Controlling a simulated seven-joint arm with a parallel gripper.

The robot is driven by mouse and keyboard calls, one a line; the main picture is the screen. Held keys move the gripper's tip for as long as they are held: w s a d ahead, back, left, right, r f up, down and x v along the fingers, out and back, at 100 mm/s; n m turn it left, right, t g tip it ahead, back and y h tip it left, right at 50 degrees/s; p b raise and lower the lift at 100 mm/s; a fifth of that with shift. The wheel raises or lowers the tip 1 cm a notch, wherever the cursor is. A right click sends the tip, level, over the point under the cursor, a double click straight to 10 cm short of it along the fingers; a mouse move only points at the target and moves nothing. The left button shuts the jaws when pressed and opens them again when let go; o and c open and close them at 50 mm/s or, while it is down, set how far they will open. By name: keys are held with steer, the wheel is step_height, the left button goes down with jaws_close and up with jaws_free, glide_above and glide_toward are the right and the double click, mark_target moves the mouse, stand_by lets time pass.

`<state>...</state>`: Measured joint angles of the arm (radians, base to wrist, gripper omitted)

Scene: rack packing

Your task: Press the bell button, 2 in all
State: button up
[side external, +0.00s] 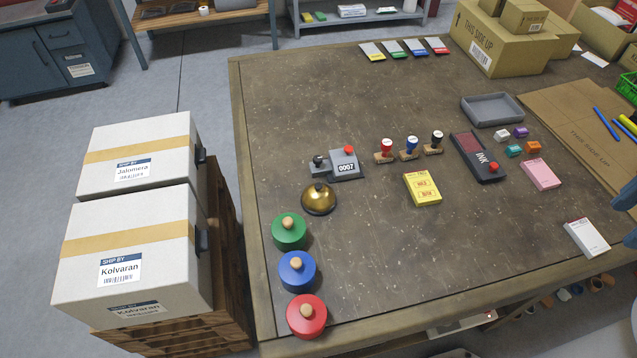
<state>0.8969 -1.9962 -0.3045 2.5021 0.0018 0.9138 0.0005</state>
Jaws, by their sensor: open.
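The bell is a brass dome (318,200) with a small dark button (318,186) on top. It stands on the left part of the brown worktable (330,110), and nothing touches its button. A grey counter (345,165) reading 0007, with a red knob, stands just behind the bell.
Green (289,232), blue (297,272) and red (306,317) round blocks with wooden knobs stand in front of the bell. Several stamps, an ink pad (477,158), a yellow pad (422,188) and a grey tray (492,109) lie to the right. The table's back left is clear.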

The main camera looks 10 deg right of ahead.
jaws_close()
stand_by(1.5)
